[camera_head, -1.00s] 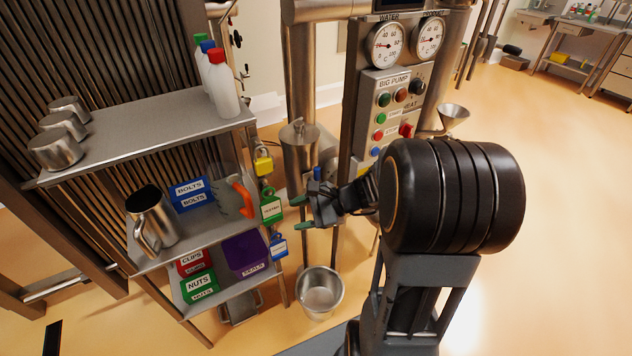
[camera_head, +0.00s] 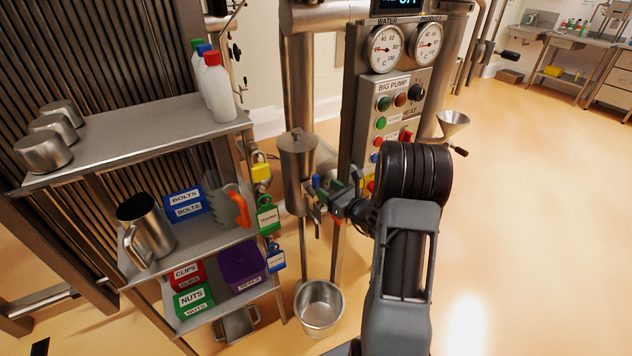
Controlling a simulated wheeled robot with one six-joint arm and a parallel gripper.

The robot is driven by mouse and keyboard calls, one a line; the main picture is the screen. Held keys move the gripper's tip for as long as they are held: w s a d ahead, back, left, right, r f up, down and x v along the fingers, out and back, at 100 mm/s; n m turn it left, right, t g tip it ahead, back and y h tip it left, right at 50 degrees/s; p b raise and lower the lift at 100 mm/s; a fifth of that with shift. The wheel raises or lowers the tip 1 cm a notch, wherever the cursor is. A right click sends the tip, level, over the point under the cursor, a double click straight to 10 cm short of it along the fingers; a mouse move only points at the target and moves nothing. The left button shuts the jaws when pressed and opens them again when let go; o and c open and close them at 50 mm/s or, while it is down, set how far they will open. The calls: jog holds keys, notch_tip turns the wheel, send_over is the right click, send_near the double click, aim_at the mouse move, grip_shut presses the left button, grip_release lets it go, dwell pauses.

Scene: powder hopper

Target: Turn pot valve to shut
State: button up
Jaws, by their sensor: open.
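The steel pot (camera_head: 297,172) hangs on the pipe frame left of the control panel, with a lid on top. The pot valve's blue handle (camera_head: 316,182) shows at its lower right and looks upright. My gripper (camera_head: 338,187) is open, with green fingertips, just right of the handle. One fingertip is close to the valve; I cannot tell whether it touches. The valve body is partly hidden by the fingers. A steel bucket (camera_head: 320,325) stands on the floor below.
A shelf rack at left holds bottles (camera_head: 222,90), a steel jug (camera_head: 145,228) and labelled bins (camera_head: 240,265). Padlocks (camera_head: 268,215) hang on its right side. The control panel (camera_head: 392,95) with gauges rises behind my arm. Open floor lies at right.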

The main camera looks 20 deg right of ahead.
aim_at(318, 183)
jog(key=shift+x, duration=2.95)
grip_shut()
